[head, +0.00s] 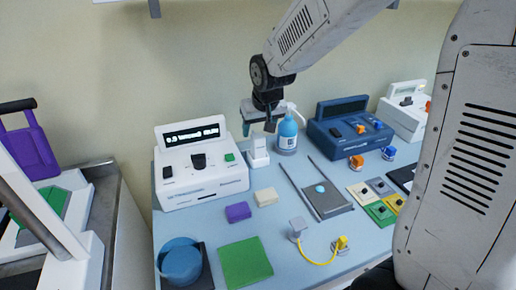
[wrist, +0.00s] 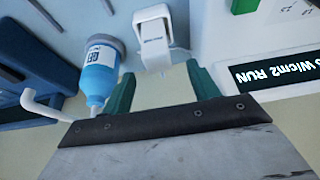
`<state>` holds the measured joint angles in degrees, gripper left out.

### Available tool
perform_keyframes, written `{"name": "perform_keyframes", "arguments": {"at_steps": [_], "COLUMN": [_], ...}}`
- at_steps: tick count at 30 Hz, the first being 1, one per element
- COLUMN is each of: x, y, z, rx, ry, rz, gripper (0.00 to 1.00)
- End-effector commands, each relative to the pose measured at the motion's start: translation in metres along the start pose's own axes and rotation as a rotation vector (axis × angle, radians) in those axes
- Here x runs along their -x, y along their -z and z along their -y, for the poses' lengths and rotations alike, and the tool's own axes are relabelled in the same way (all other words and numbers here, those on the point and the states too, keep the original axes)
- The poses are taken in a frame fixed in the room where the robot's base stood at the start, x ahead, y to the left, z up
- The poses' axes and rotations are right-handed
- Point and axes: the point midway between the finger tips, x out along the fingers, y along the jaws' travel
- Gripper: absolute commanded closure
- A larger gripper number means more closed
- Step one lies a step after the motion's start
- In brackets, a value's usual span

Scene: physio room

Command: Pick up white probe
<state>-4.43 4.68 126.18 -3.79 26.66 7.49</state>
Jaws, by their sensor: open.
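The white probe (head: 259,147) appears to stand upright in a white holder at the back of the blue table, just right of the white ultrasound unit (head: 200,165). It is hard to tell probe from holder. In the wrist view the white probe (wrist: 153,35) lies beyond and between the green fingertips. My gripper (head: 258,126) is open and empty, just above the probe in the head view. The wrist view also shows my gripper (wrist: 162,85) with its fingers spread and nothing between them.
A blue pump bottle (head: 287,135) stands close to the right of the probe; its white spout is near my gripper in the wrist view. A dark blue unit (head: 347,128) is farther right. A grey clipboard-like plate (head: 330,204), purple block (head: 238,212) and cream block (head: 266,197) lie in front.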

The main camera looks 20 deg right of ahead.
Motion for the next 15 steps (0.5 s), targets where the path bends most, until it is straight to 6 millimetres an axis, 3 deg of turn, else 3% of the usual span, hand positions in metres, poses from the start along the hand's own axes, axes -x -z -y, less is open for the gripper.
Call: {"name": "perform_keyframes", "arguments": {"at_steps": [15], "x": [-0.067], "y": [-0.005], "z": [-0.003], "rx": [0.000], "ry": [0.000], "rz": [0.005], "gripper": [0.40]}}
